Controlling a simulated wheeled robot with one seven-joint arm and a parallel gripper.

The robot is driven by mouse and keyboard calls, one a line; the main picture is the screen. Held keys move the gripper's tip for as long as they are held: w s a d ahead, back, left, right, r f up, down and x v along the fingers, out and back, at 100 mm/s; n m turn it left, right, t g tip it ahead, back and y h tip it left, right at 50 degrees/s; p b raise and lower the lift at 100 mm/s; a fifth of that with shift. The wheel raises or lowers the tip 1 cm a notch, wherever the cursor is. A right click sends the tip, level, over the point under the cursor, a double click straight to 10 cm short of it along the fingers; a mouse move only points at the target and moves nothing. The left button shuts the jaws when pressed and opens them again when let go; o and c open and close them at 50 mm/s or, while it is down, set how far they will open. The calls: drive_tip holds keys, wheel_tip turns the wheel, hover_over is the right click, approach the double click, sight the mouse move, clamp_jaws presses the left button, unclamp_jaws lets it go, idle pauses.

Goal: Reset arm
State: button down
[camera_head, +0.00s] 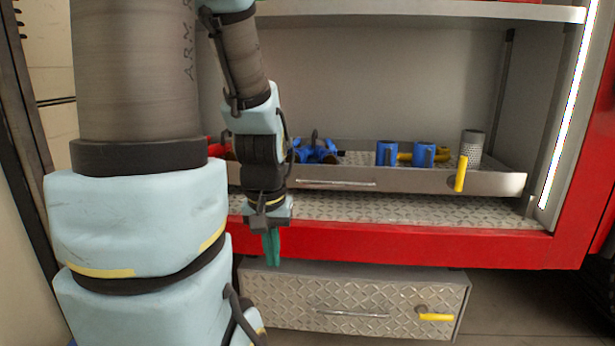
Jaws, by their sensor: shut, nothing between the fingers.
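My gripper (271,248) hangs straight down in the head view, with its green fingers together and nothing between them. It is in front of the red front edge of the shelf unit, above the lower drawer and apart from the parts. My arm fills the left side and hides part of the shelf behind it.
A grey tray drawer (400,182) on the shelf holds blue fittings (387,152), a blue piece with several arms (318,150) and a perforated grey cylinder (472,146). A yellow handle (461,174) stands upright on its front. A lower drawer (380,296) has a horizontal yellow handle (436,317).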

wheel_tip(320, 180, up, 30)
drive_tip(key=p, duration=2.7)
drive_tip(key=shift+p, duration=0.35)
drive_tip(key=c, duration=1.5)
unclamp_jaws()
drive_tip(key=shift+f, duration=0.15)
